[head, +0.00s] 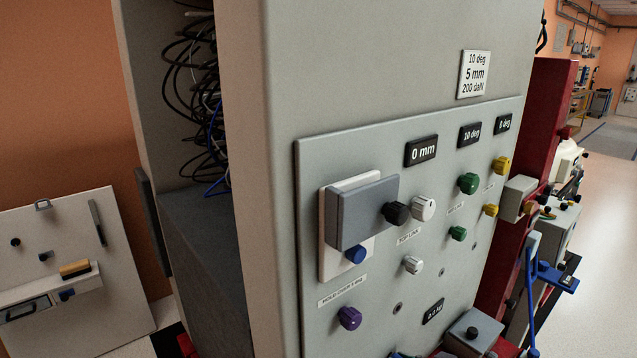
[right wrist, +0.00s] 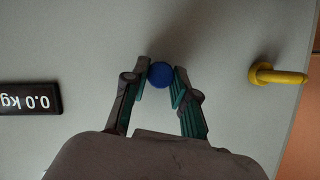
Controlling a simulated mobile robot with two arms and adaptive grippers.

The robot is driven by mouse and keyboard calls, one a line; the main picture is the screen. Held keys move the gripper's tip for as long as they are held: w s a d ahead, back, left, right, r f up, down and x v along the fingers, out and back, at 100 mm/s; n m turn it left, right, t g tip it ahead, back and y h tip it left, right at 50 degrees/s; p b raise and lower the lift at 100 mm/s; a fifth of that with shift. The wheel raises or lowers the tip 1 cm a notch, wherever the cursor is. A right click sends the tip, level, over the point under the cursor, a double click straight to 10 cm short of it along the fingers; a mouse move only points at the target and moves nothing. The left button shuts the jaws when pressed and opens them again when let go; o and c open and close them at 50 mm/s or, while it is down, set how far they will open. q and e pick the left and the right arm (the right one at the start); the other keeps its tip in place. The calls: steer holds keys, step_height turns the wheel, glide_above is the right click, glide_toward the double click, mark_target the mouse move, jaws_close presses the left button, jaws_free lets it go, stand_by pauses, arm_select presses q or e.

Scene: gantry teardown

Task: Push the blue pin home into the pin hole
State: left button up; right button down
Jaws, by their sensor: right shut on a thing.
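The blue pin (right wrist: 160,74) shows in the right wrist view as a round blue head in front of a grey panel. My right gripper (right wrist: 160,82) is shut on it, with one fingertip at each side of the head. The pin's shank and the pin hole are hidden behind the head, so I cannot tell how deep the pin sits. In the head view I cannot make out either gripper or the held pin with certainty. A blue knob (head: 355,254) there is on a white plate, with no gripper near it.
In the right wrist view a yellow handle (right wrist: 278,75) sticks out at the right and a black kg label (right wrist: 30,98) is at the left. The head view shows a panel with a grey block (head: 360,212), a purple knob (head: 349,317) and other knobs.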

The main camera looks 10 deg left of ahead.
steer(key=s+d+b, duration=0.1)
steer(key=s+d, duration=0.4)
steer(key=shift+s+d, duration=0.15)
stand_by(0.7)
